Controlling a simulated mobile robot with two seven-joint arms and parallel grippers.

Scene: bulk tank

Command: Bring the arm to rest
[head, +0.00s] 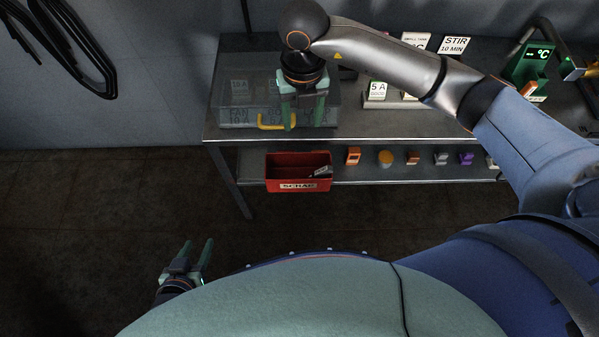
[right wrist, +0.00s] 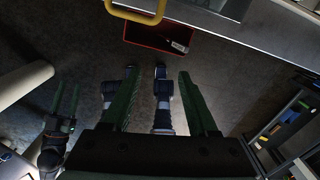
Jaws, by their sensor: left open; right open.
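My right arm reaches across the bench from the right in the head view. Its right gripper (head: 305,112) points down in front of a clear-walled box (head: 235,112) with a yellow handle (head: 270,122). The fingers are apart with nothing between them; the right wrist view also shows the open fingers (right wrist: 160,82), with the yellow handle (right wrist: 136,12) beyond them at the top. My left gripper (head: 198,252) is low near my body at the bottom left, open and empty, fingers pointing up. It also shows at the left of the right wrist view (right wrist: 67,98).
A metal bench (head: 370,126) has a lower shelf holding a red scrap bin (head: 298,184) and several small coloured items. Signs and a green temperature meter (head: 530,64) stand on the bench at right. The floor (head: 90,200) at left is clear.

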